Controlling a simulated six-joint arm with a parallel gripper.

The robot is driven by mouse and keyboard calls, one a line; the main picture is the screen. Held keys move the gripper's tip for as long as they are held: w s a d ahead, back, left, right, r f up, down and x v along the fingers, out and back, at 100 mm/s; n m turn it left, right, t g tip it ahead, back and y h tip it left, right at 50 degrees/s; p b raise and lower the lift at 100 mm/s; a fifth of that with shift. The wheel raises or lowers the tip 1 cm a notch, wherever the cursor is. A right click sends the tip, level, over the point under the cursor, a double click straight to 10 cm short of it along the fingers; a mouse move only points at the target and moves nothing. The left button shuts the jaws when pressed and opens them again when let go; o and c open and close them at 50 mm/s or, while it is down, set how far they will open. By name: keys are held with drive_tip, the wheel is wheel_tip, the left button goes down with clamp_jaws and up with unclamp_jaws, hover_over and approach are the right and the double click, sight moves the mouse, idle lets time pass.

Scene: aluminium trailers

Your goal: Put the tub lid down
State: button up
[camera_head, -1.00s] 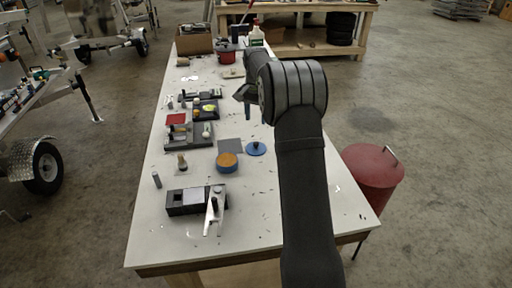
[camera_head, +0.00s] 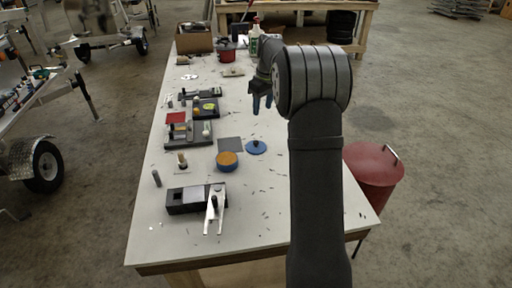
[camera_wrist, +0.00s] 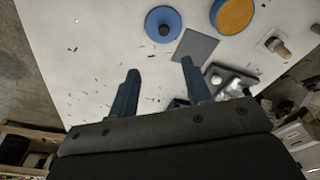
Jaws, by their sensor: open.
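The tub lid (camera_head: 256,147) is a blue disc with a dark knob. It lies flat on the white table, right of the tub (camera_head: 227,166), and also shows at the top of the wrist view (camera_wrist: 176,20). The tub is blue with an orange top face and stands apart from the lid. A flat grey square (camera_head: 230,144) lies beside both. My gripper (camera_head: 262,104) is open and empty above the table, beyond the lid in the head view. In the wrist view its two fingers (camera_wrist: 161,82) are spread, with only bare table between them.
Dark trays with small parts (camera_head: 186,139) stand along the table's left side. A black fixture with a silver clamp (camera_head: 197,198) stands near the front. A red pot (camera_head: 228,54) and a cardboard box (camera_head: 194,40) are at the far end. The right side of the table is mostly clear.

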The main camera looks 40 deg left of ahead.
hover_over(256, 142)
drive_tip(key=d, duration=0.1)
drive_tip(key=f, duration=1)
drive_tip(key=shift+w+d+f, duration=0.1)
drive_tip(key=shift+w+f, duration=0.2)
drive_tip(key=shift+f, duration=0.05)
drive_tip(key=shift+s+a+f, duration=0.1)
drive_tip(key=shift+a+f, duration=0.1)
drive_tip(key=shift+f, duration=0.7)
drive_tip(key=shift+s+a+f, duration=0.1)
drive_tip(key=shift+a+f, duration=0.1)
drive_tip(key=shift+f, duration=0.7)
drive_tip(key=shift+a+f, duration=0.2)
drive_tip(key=shift+f, duration=0.7)
clamp_jaws()
